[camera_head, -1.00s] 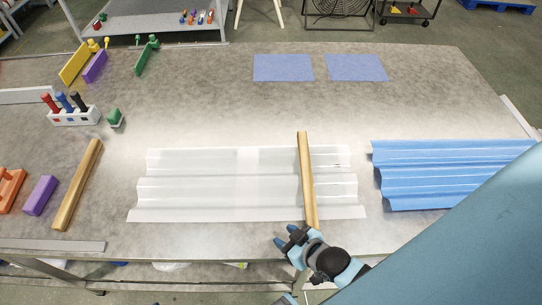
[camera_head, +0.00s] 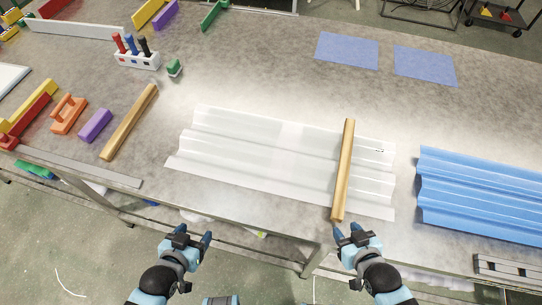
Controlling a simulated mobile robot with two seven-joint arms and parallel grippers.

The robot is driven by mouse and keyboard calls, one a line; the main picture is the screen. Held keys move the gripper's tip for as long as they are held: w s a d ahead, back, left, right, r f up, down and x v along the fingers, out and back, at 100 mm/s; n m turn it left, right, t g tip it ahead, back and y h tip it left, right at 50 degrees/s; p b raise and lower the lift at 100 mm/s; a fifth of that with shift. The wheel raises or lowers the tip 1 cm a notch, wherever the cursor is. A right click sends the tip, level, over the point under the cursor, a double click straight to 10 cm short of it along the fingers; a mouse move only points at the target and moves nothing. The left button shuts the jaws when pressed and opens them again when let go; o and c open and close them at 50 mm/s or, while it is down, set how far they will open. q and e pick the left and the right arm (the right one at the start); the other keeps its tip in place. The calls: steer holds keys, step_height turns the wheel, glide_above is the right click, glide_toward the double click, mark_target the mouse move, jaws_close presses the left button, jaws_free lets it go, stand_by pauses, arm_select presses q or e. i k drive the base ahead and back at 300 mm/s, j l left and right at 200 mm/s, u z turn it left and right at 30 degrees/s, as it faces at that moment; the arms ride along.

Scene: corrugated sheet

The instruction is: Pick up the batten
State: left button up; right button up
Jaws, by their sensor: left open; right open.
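One wooden batten (camera_head: 343,172) lies across the right part of the clear white corrugated sheet (camera_head: 240,145), its near end at the sheet's front edge. A second wooden batten (camera_head: 129,122) lies on the bench to the left of the sheet. My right gripper (camera_head: 349,231) is open and empty, just below the near end of the batten on the sheet, with no clear contact. My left gripper (camera_head: 193,236) is open and empty in front of the bench's front edge, below the sheet's left part.
A blue corrugated sheet (camera_head: 480,196) lies to the right. A marker holder (camera_head: 138,60), a purple block (camera_head: 95,126) and an orange tool (camera_head: 68,114) are at the left. Two blue squares (camera_head: 347,50) lie at the back. A grey strip (camera_head: 80,166) lies along the front edge.

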mark_target(115, 141)
steer(key=z, duration=0.2)
steer(key=j+z, duration=0.4)
steer(key=k+j+z, duration=0.15)
steer(key=j+z, duration=0.25)
steer(key=k+j+z, duration=0.1)
steer(key=j, duration=0.3)
steer(key=k+j+z, duration=0.1)
steer(key=j, duration=0.25)
steer(key=k+j+z, duration=0.1)
steer(key=j, duration=0.25)
steer(key=k+j, duration=0.15)
steer(key=j, duration=0.2)
steer(key=k+j, duration=0.2)
steer(key=j, duration=0.15)
steer(key=k+j, duration=0.15)
steer(key=j, duration=0.2)
steer(key=i+j, duration=0.1)
steer(key=j, duration=0.5)
steer(key=i+z, duration=0.05)
steer(key=i, duration=0.05)
